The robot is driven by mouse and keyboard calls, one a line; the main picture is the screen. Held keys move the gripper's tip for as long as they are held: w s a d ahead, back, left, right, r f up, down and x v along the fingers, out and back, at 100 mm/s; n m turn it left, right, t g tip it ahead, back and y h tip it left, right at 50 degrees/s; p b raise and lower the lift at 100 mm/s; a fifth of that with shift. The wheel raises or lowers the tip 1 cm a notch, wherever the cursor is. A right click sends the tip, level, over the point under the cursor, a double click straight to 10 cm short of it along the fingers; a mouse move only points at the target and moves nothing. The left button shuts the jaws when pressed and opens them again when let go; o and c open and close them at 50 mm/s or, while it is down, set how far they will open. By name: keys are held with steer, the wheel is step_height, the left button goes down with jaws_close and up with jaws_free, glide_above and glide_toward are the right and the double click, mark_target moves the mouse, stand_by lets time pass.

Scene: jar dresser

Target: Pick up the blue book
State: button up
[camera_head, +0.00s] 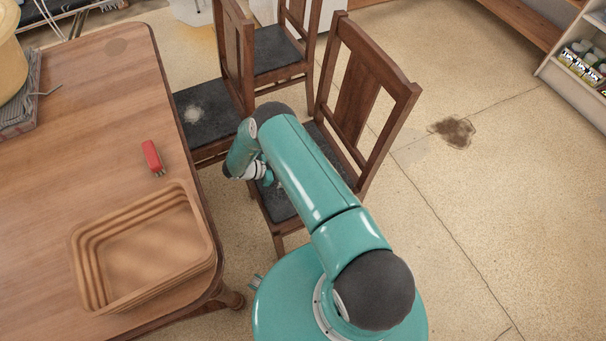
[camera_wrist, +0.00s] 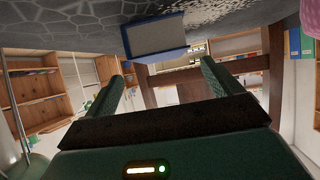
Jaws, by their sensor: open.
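The blue book (camera_wrist: 155,36) shows in the wrist view at the top centre, against a dark grey patterned surface (camera_wrist: 70,36). This view looks upside down, and the surface may be a chair seat. My gripper (camera_wrist: 163,70) is open and empty, with its two green fingers spread apart. The book is ahead of the fingertips, roughly between them but higher in the picture. I cannot tell how far apart they are. In the head view my gripper (camera_head: 267,180) is small and partly hidden over the nearest chair's dark seat (camera_head: 278,204). I cannot make out the book there.
A wooden table (camera_head: 90,130) at left holds a wooden tray (camera_head: 195,210) and a red object (camera_head: 152,157). The nearest chair's tall backrest (camera_head: 360,90) stands beside my arm. More chairs (camera_head: 205,115) stand behind. The floor at right is open, with a shelf (camera_head: 575,80) beyond.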

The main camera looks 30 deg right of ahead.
steer(key=x, duration=0.5)
steer(key=shift+d+f, duration=0.2)
steer(key=shift+d, duration=0.05)
steer(key=c, duration=1.3)
